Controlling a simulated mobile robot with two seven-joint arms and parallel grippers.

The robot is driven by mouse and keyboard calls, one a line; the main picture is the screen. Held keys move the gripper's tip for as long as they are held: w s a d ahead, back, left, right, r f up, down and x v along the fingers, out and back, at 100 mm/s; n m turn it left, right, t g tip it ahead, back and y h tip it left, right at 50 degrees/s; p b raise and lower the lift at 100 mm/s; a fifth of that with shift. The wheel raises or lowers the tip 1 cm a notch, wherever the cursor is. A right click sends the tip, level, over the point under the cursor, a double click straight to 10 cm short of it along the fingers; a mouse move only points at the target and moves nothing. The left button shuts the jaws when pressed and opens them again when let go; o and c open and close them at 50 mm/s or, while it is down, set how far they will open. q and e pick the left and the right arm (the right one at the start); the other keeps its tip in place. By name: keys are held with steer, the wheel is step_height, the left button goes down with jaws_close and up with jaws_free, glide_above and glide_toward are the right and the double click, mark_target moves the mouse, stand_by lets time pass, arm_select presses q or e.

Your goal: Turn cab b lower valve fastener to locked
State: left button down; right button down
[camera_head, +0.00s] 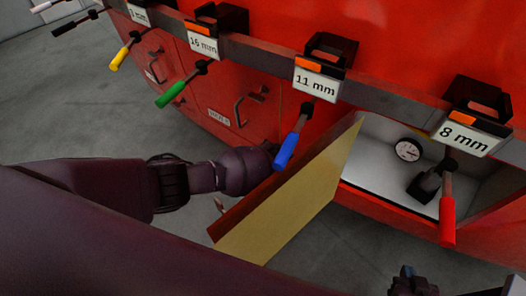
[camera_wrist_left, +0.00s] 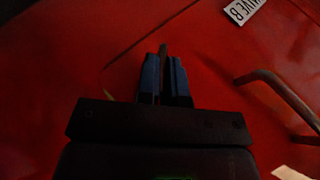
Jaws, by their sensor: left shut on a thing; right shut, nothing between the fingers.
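In the left wrist view my left gripper (camera_wrist_left: 165,75) has its blue fingers closed on a small dark piece (camera_wrist_left: 163,48) at the red panel (camera_wrist_left: 90,60). The piece appears to be the fastener; its turn position cannot be told, as the fingers cover most of it. My right gripper (camera_head: 412,283) is at the bottom right edge, shut and empty.
An open hatch door (camera_head: 290,205) juts out beside my left arm. The open compartment (camera_head: 378,160) holds a gauge (camera_head: 408,149). Above, a rail (camera_head: 265,53) bears tool holders with hanging green (camera_head: 172,94), blue (camera_head: 288,148) and red (camera_head: 447,218) handles.

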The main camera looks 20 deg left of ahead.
arm_select(q)
steer(key=c, duration=1.3)
jaws_free()
steer(key=shift+o, duration=0.2)
arm_select(e)
steer(key=shift+w+a+r, duration=0.15)
steer(key=shift+w+r, duration=0.25)
steer(key=shift+w, duration=0.2)
arm_select(q)
steer(key=shift+r, duration=0.1)
arm_select(e)
steer(key=shift+s, duration=0.25)
